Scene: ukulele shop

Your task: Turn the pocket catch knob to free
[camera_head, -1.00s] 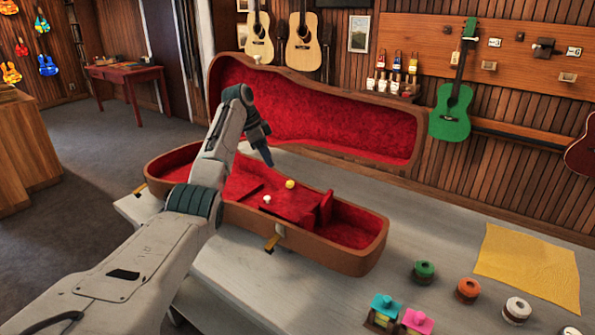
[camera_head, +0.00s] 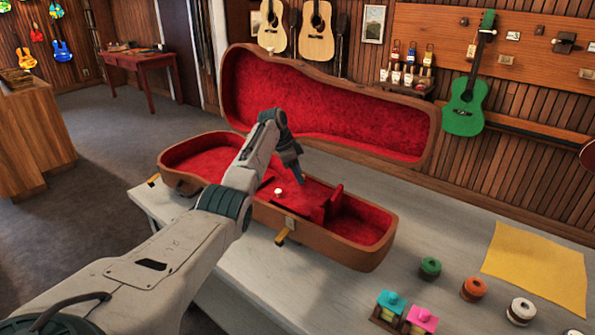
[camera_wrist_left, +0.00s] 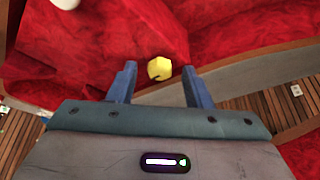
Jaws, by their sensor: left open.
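The open instrument case (camera_head: 340,256) lies on the table with a red plush inside and a red pocket lid (camera_head: 290,205). A round yellow knob (camera_wrist_left: 160,68) with a small dark mark, which looks like the catch knob, shows in the left wrist view. My left gripper (camera_head: 299,181) is over the pocket, and its blue fingers (camera_wrist_left: 159,70) stand apart on either side of the yellow knob. I see gaps between the knob and both fingers. In the head view the arm hides the yellow knob. A white knob (camera_head: 278,192) sits nearby on the pocket. My right gripper is out of view.
The case's raised lid (camera_head: 330,112) stands behind the arm. Spools (camera_head: 474,289), small coloured blocks (camera_head: 421,319) and a yellow cloth (camera_head: 535,265) lie to the right.

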